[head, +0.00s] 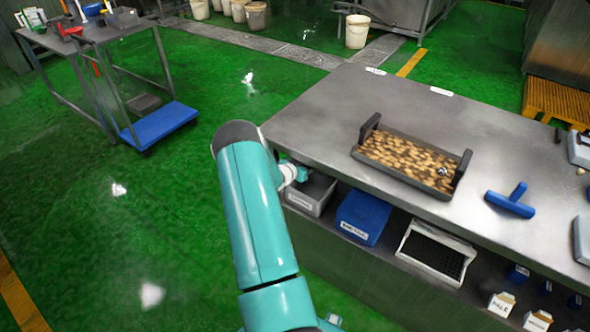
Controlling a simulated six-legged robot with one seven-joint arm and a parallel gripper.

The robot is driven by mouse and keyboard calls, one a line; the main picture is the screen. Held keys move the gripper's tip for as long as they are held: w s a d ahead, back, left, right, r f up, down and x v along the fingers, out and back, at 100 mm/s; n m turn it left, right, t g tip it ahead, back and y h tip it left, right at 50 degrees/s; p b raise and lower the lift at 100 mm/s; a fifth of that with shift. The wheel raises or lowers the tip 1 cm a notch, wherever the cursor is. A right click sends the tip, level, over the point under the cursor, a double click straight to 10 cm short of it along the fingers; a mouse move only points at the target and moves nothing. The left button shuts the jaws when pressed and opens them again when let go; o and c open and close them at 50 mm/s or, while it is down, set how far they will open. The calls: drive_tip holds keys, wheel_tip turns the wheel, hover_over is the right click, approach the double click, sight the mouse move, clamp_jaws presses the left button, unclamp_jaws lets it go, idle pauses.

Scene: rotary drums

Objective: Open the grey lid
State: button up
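A grey box (310,194) with a pale label on its front sits on the shelf under the steel table, at the left end. Its top looks dark, and I cannot tell whether a lid lies on it. No other clear grey lid shows. My teal arm reaches forward from the bottom of the view, and its white and teal end, with my gripper (300,173), is small and partly hidden behind the arm, at the table's left edge by the grey box. I cannot make out the fingers or whether it touches the box.
A blue box (363,218) and a pale crate (435,253) stand to the right on the shelf. On the steel table (330,120) are a brown-filled tray (408,162) and a blue T-shaped thing (511,200). A workbench (85,35) stands back left. Green floor at left is open.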

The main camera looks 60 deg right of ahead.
drive_tip(key=v, duration=0.8)
drive_tip(key=shift+a, duration=0.2)
drive_tip(key=shift+r, duration=0.1)
